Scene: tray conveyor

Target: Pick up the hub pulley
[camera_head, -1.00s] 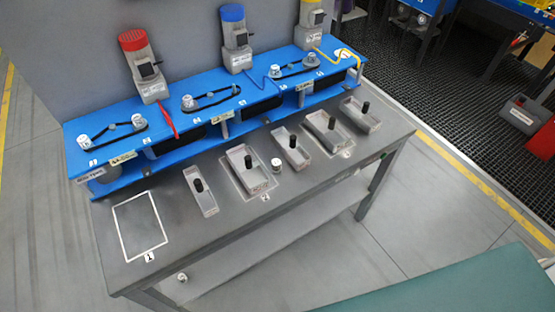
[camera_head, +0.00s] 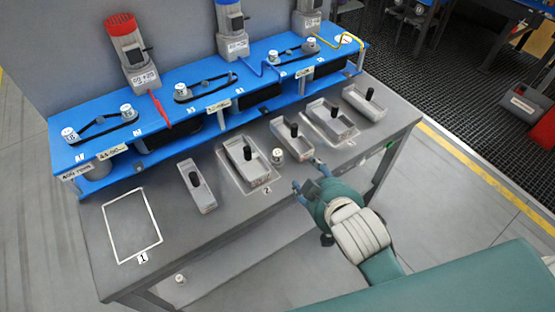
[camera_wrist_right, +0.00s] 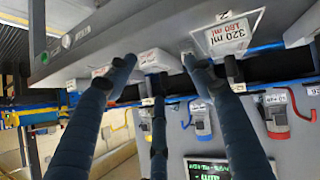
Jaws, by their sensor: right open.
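A small silvery cylinder (camera_head: 277,155), which looks like the hub pulley, stands upright on the grey bench top, just right of the tray marked 2. My right gripper (camera_head: 308,174) has come in from the lower right over the front edge of the bench. Its fingers are spread and empty, a little to the right and front of the cylinder and apart from it. In the right wrist view the dark blue fingers (camera_wrist_right: 157,65) are open towards the bench; I cannot tell the cylinder there. My left gripper is not in view.
Grey trays with black pegs, such as one tray (camera_head: 196,185), stand on both sides of the cylinder. The blue machine shelf (camera_head: 215,95) with belts and motors runs behind. The white outlined area (camera_head: 110,232) at left is empty. Another small cylinder (camera_head: 180,278) sits low below the bench.

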